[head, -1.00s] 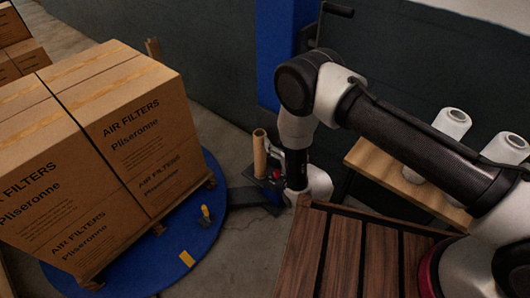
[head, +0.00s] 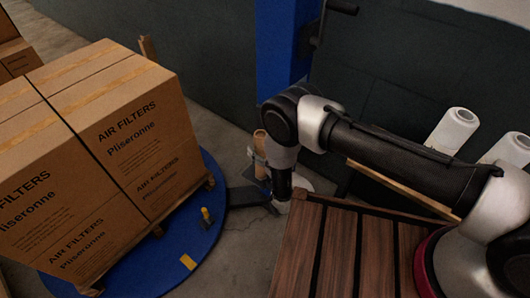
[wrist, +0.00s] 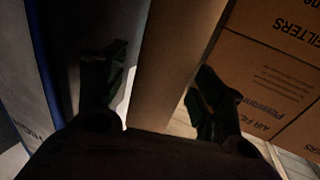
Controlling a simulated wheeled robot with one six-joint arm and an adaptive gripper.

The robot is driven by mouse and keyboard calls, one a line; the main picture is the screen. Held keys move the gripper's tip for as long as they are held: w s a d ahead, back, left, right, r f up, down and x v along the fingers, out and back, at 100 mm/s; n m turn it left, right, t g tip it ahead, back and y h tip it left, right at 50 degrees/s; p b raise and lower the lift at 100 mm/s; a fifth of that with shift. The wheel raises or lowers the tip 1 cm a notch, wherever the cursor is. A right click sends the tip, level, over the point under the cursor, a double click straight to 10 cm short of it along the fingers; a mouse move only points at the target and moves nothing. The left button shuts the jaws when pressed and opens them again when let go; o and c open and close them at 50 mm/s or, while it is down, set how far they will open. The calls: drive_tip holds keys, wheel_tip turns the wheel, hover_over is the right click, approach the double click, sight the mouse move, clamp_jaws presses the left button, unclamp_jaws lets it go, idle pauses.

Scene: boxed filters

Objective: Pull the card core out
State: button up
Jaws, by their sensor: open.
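The card core (head: 260,143) is a brown cardboard tube standing upright beside the blue column. Its lower part is hidden behind my gripper and wrist in the head view. My gripper (head: 259,165) is low at the tube, partly hidden by my arm. In the wrist view the core (wrist: 172,65) runs up between the two dark fingers of my gripper (wrist: 158,80). The fingers are open on either side of it, with a gap visible at the left finger. Whether the right finger touches it I cannot tell.
Boxes of air filters (head: 95,150) stand on a pallet on the blue turntable (head: 205,245) at left. A blue column (head: 283,45) rises behind the core. White film rolls (head: 455,128) stand at right. A slatted wooden top (head: 330,250) lies in front.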

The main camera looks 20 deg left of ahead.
sight(261, 136)
drive_tip(key=c, duration=1.1)
drive_tip(key=shift+r, duration=4.1)
drive_tip(key=shift+r, duration=4.4)
